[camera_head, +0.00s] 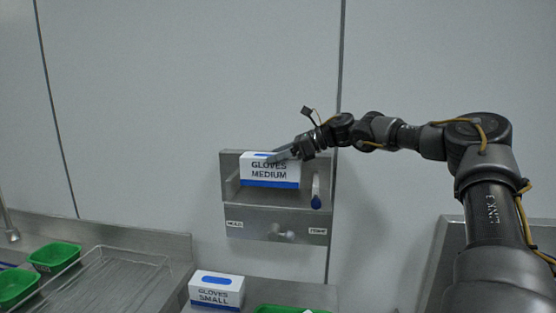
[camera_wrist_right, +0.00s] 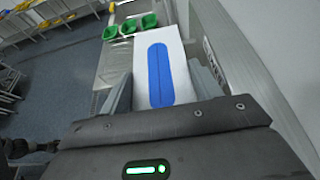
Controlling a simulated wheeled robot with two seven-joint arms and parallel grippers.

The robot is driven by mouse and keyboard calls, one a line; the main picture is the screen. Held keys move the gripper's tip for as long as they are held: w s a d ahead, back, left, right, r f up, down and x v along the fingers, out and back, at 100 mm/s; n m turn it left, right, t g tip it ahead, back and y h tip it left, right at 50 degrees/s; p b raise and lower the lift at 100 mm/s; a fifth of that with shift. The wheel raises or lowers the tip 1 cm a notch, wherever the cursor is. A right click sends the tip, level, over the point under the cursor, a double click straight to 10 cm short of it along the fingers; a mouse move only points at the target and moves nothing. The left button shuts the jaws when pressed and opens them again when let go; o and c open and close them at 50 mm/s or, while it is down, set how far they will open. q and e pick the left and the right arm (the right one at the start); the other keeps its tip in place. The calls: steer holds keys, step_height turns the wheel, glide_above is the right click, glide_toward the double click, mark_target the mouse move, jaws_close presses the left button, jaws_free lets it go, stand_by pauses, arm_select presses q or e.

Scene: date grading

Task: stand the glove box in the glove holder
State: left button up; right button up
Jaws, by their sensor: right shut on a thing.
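The glove box labelled GLOVES MEDIUM (camera_head: 270,172) is white with a blue band and sits upright in or just at the steel glove holder (camera_head: 229,188) on the wall. I cannot tell whether its base rests on the holder's floor. My right gripper (camera_head: 284,154) is at the top of this box. In the right wrist view the gripper (camera_wrist_right: 160,98) is shut on the box (camera_wrist_right: 178,50), with a finger on each side and the blue oval opening facing the camera. My left gripper is not in view.
A second box labelled GLOVES SMALL (camera_head: 216,291) stands on the counter below. Green trays (camera_head: 54,257) and a wire rack (camera_head: 112,270) lie at lower left.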

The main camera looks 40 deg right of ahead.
steer(key=shift+w+d+f, duration=0.25)
steer(key=shift+w+f, duration=0.15)
steer(key=shift+f, duration=0.05)
step_height(320, 180, down, 3)
steer(key=p, duration=0.3)
steer(key=shift+w+r, duration=0.1)
steer(key=shift+r, duration=0.05)
steer(key=shift+d+f, duration=0.1)
steer(key=shift+f, duration=0.15)
steer(key=o, duration=1.2)
steer(key=shift+f, duration=0.15)
